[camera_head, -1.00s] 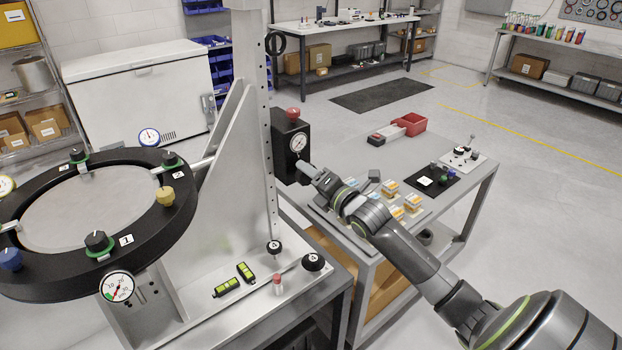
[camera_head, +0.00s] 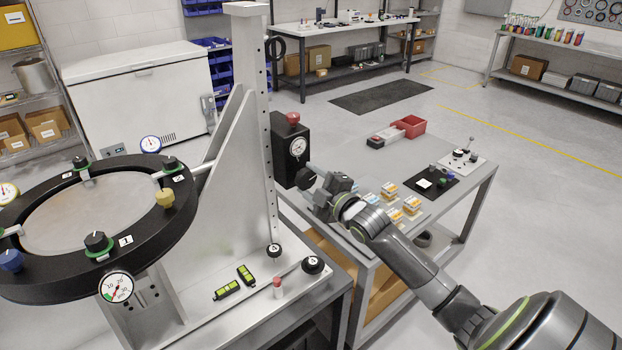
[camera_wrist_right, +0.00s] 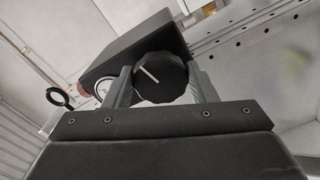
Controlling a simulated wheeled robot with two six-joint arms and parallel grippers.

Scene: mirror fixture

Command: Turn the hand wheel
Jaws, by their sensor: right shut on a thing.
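The hand wheel (camera_head: 305,177) is a small black knob on the front of a black box (camera_head: 292,140) beside the upright column. In the right wrist view the hand wheel (camera_wrist_right: 160,78) is black and faceted with a white line, tilted from upper left to lower right. My right gripper (camera_head: 317,184) has one finger on each side of the wheel and is shut on it. The gripper body hides part of the wheel in the head view. My left gripper is not in view.
A black mirror ring (camera_head: 185,215) with knobs and gauges stands at left. The box carries a gauge (camera_head: 298,147) and a red knob (camera_head: 293,118). A grey table (camera_head: 345,150) with small boxes, a red bin (camera_head: 409,126) and a black mat (camera_head: 432,181) lies right.

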